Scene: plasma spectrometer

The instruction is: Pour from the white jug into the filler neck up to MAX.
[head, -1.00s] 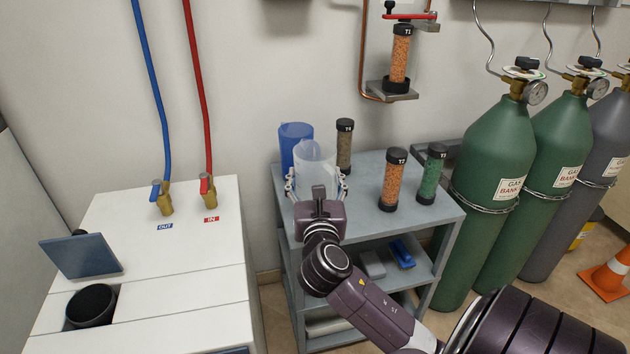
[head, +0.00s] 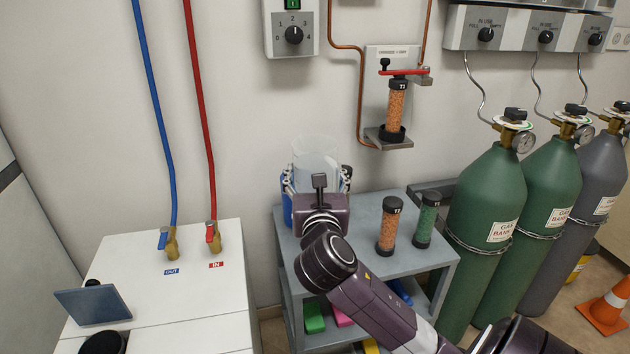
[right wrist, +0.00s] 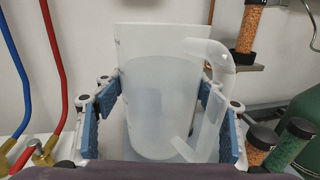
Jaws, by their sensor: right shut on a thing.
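The translucent white jug (head: 316,163) is upright in my right gripper (head: 317,185), above the grey cart. The right wrist view shows the jug (right wrist: 160,105) between the blue-padded fingers, its handle on the right. Its lower part looks cloudier, as if filled, up to a line below the rim. A dark round opening (head: 103,343) on the white cabinet, partly cut off at the bottom left, may be the filler neck. A blue flap (head: 93,305) stands raised behind it. No MAX mark is readable. My left gripper is out of view.
Blue and red hoses meet valves (head: 168,241) on the cabinet. Gas cylinders (head: 487,200) stand at right.

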